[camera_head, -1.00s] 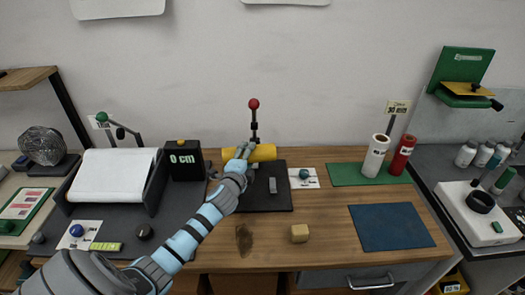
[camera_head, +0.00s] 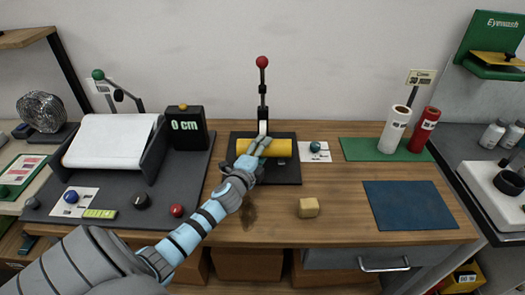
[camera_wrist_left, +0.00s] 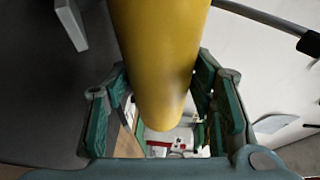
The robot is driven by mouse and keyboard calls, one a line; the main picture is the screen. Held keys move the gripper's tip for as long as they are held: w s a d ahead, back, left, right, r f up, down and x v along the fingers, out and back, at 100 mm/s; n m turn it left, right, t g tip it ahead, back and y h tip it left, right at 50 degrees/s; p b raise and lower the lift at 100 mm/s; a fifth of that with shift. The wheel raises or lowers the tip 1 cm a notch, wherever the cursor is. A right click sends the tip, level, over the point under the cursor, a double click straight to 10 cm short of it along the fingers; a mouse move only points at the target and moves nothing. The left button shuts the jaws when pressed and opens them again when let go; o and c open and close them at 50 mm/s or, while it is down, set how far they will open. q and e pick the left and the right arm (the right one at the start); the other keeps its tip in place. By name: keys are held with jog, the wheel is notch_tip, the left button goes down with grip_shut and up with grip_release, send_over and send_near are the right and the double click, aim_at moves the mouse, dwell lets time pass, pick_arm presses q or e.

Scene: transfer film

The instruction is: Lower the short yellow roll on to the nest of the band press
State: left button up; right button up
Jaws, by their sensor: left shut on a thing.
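My left gripper (camera_head: 259,147) is shut on the short yellow roll (camera_head: 278,148), which lies crosswise in the head view. The wrist view shows the yellow roll (camera_wrist_left: 160,60) between the green-padded fingers. The band press (camera_head: 287,174) has a black base plate and an upright lever with a red knob (camera_head: 262,62). The roll is over the plate, in front of the lever's foot. The roll and gripper cover the middle of the plate, so I cannot see the nest clearly or tell whether the roll touches it. My right gripper is out of view.
A black box reading "0 cm" (camera_head: 186,127) and a white roll in a cradle (camera_head: 110,140) stand left. White (camera_head: 395,130) and red (camera_head: 425,130) rolls stand right on a green mat (camera_head: 358,150). A yellowish block (camera_head: 309,207) lies in front. A blue mat (camera_head: 410,205) lies front right.

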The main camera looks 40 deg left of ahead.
pick_arm(q)
jog(key=shift+s+f+b, duration=0.1)
jog(key=shift+f+b, duration=0.3)
jog(key=shift+f, duration=0.25)
jog(key=o, duration=1.6)
jog(key=shift+o, duration=0.2)
jog(key=v, duration=1.2)
jog(key=shift+s+r, duration=0.1)
jog(key=shift+r, duration=0.05)
